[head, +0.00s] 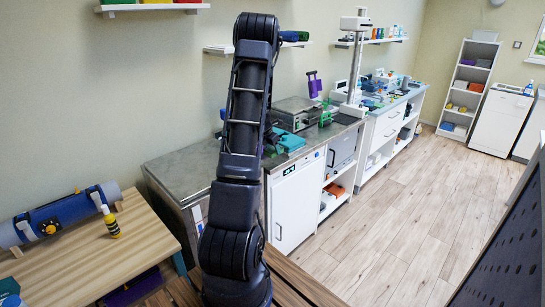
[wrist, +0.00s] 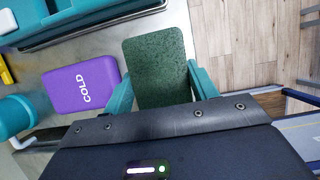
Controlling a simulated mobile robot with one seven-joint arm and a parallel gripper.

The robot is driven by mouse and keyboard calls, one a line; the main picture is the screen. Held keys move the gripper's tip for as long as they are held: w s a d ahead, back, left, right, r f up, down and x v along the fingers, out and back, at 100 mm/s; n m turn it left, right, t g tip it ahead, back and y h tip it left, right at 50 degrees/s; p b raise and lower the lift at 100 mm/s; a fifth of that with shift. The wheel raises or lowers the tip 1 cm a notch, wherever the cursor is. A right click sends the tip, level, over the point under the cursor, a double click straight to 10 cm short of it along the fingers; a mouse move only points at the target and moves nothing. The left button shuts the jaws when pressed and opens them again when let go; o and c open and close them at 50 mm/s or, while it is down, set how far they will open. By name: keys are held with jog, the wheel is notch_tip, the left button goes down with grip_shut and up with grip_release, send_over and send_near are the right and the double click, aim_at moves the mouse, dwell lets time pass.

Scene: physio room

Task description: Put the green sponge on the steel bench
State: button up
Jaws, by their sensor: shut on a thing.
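The green sponge (wrist: 155,60) is a dark green, speckled, rounded rectangular block in the wrist view. My gripper (wrist: 160,80) has its two teal fingers shut on the sponge's sides. The steel bench (head: 185,166) is the grey metal worktop along the wall in the head view. Its grey top (wrist: 100,50) also shows left of the sponge in the wrist view. The sponge is over the bench's front edge area, with floor to the right; I cannot tell its height. In the head view my arm hides the middle of the bench, and I cannot make out the sponge.
A purple pack marked COLD (wrist: 82,84) lies just left of the sponge. A teal container (wrist: 80,20) is beyond it, and a teal cylinder (wrist: 15,115) is at far left. A wooden table (head: 85,250) with a blue roll (head: 60,217) stands at left. Open floor (head: 385,220) lies right.

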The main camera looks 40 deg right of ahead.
jog(key=shift+f, duration=2.15)
jog(key=shift+f, duration=0.1)
jog(key=o, duration=0.9)
jog(key=shift+o, duration=0.2)
